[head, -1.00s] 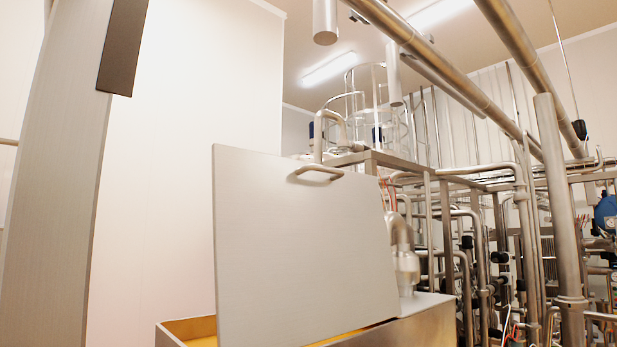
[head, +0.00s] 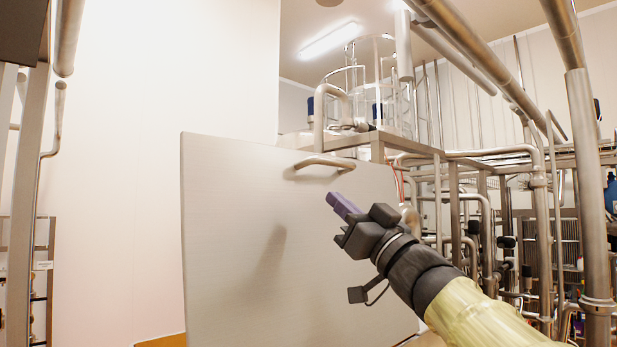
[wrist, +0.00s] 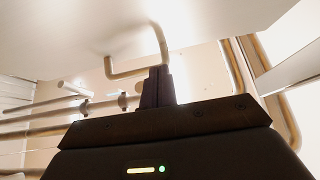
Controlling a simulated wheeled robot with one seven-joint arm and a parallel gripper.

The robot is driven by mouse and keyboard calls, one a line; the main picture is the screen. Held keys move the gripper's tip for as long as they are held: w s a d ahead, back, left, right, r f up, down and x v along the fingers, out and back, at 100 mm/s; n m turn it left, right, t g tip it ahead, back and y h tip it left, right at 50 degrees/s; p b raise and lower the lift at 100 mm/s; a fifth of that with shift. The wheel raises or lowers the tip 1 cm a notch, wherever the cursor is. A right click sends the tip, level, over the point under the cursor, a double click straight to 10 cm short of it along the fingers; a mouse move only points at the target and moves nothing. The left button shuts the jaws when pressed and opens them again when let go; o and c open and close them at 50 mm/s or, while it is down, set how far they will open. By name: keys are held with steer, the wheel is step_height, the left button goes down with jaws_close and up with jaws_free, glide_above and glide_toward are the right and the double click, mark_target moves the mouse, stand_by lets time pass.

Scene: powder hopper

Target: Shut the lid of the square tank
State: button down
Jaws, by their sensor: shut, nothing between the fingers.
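The square tank's lid (head: 235,240) stands raised as a broad pale metal panel in the head view. Its bar handle (head: 325,162) is fixed near the top edge. A strip of the tank (head: 163,341) with yellowish contents shows at the bottom edge; most of the tank is out of view. My gripper (head: 343,205) is shut and empty, in front of the lid, below and right of the handle. In the wrist view, the shut fingers (wrist: 158,87) point up towards the handle (wrist: 150,50), which overlaps their tips; I cannot tell whether they touch. The lid's face (wrist: 130,22) fills the top.
Pipes and frames (head: 500,190) crowd the right side behind the lid. Overhead pipes (head: 470,60) cross the upper right. A pale wall (head: 200,60) stands at the left and behind the lid.

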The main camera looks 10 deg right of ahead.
steer(key=shift+s, duration=0.55)
steer(key=p, duration=0.6)
glide_toward(298, 163)
steer(key=x, duration=0.4)
steer(key=shift+w+a+r, duration=0.1)
steer(key=shift+a+r, duration=0.05)
steer(key=shift+r, duration=0.25)
steer(key=shift+w+a+r, duration=0.2)
steer(key=shift+w+a, duration=0.1)
steer(key=shift+w, duration=0.3)
steer(key=shift+d, duration=0.1)
